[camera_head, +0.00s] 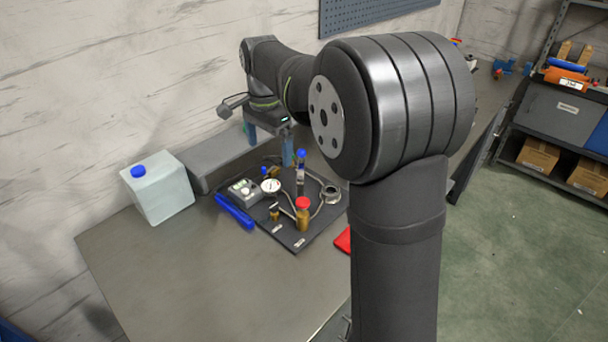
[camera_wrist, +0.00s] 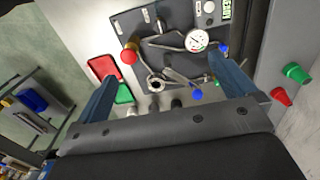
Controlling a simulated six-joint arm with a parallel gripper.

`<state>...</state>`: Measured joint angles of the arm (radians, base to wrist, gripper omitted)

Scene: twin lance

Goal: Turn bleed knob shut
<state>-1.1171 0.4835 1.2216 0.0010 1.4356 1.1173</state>
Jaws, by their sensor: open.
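A dark panel (camera_head: 290,238) lies on the table with small pipe fittings, a round white gauge (camera_head: 270,186) and knobs. A red knob (camera_head: 303,203) tops a brass fitting; it also shows in the wrist view (camera_wrist: 129,57). Two blue-capped parts stand on the panel, one taller (camera_head: 301,154) and one smaller (camera_head: 264,170). Blue caps also show in the wrist view, one low (camera_wrist: 197,95) and one beside the gauge (camera_wrist: 223,48). I cannot tell which is the bleed knob. My gripper (camera_wrist: 163,72) is open and empty above the panel's back part, apart from the knobs.
A white jug (camera_head: 160,190) with a blue cap stands left of the panel. A blue-handled tool (camera_head: 235,212) lies along the panel's left edge. A grey block (camera_head: 225,155) sits behind. A red item (camera_head: 343,240) lies at right. The front table (camera_head: 200,285) is clear.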

